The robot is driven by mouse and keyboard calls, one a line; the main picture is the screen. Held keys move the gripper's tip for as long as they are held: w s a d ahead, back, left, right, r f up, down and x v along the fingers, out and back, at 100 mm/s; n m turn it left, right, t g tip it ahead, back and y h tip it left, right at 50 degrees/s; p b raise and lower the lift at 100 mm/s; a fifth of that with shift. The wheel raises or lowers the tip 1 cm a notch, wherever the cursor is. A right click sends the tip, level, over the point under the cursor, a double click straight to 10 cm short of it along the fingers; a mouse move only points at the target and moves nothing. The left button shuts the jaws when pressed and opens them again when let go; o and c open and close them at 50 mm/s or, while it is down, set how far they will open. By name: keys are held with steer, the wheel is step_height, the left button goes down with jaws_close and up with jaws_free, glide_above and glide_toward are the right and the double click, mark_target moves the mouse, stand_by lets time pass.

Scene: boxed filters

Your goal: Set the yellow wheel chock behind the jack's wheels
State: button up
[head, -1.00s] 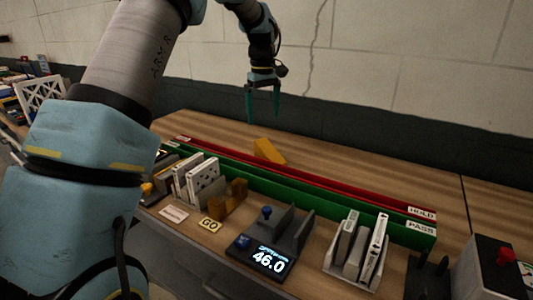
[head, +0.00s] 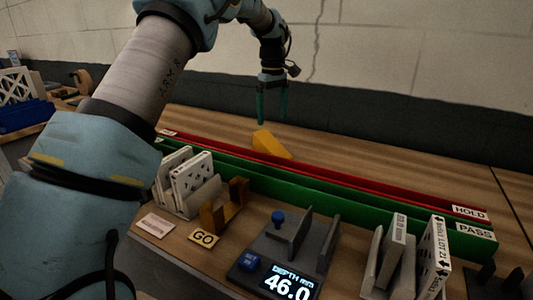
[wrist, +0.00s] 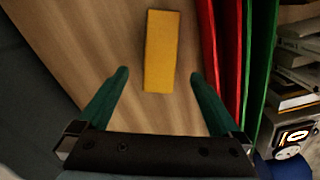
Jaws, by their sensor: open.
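The yellow wheel chock (head: 270,144) is a wedge lying on the wooden bench top, behind the red rail. In the wrist view the chock (wrist: 162,50) shows from above as a yellow block, ahead of and between my fingertips. My gripper (head: 273,122) hangs pointing down just above and beside the chock, with teal fingers apart and nothing between them. The fingers also show in the wrist view (wrist: 158,74). I cannot make out a jack or its wheels in these views.
A red HOLD channel (head: 380,188) and a green PASS channel (head: 345,195) run along the bench in front of the chock. Boxed filters (head: 192,177), a GO gauge (head: 225,203) and a depth display (head: 290,285) stand nearer. Bare wood (head: 350,148) lies right of the chock.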

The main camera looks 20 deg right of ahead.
mark_target(269, 141)
step_height(269, 141, down, 5)
steer(key=shift+w+f+p, duration=0.1)
steer(key=shift+f+p, duration=0.05)
steer(key=shift+p, duration=0.5)
steer(key=f, duration=0.1)
steer(key=f+p, duration=0.1)
steer(key=f, duration=0.1)
steer(key=f+p, duration=0.1)
steer(key=shift+w+a+f, duration=0.2)
steer(key=shift+w+f, duration=0.1)
steer(key=shift+w, duration=0.1)
steer(key=shift+f, duration=0.5)
steer(key=shift+r, duration=0.1)
jaws_close()
